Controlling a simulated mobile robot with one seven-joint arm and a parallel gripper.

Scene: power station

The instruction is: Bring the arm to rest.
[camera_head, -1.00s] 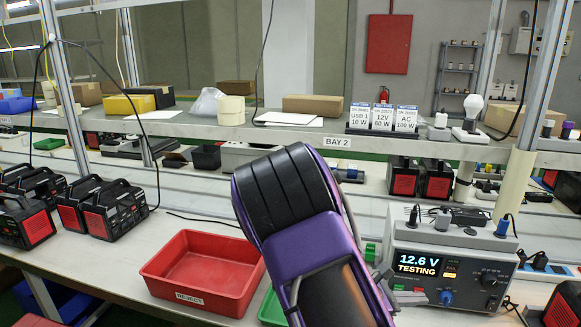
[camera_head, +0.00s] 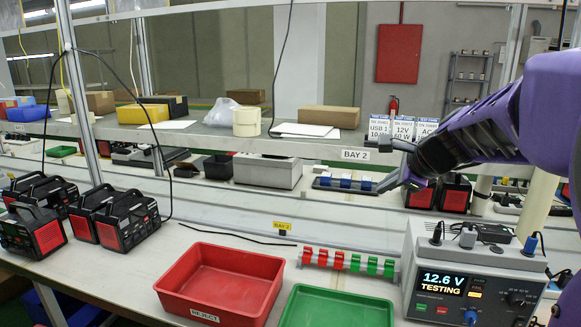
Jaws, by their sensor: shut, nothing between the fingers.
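My arm, purple with a dark wrist, reaches in from the right edge, high in front of the shelf. My gripper (camera_head: 391,181) is at its left end, shut and empty, pointing left and down. It is in front of the strip with blue clips (camera_head: 345,182) in the picture and appears clear of the bench. The arm hides part of the shelf's right side and the placards.
On the bench stand a red REJECT tray (camera_head: 222,282), a green tray (camera_head: 335,308), a row of red and green clips (camera_head: 348,262) and a tester reading 12.6 V TESTING (camera_head: 450,283). Black-red power units (camera_head: 115,220) stand left.

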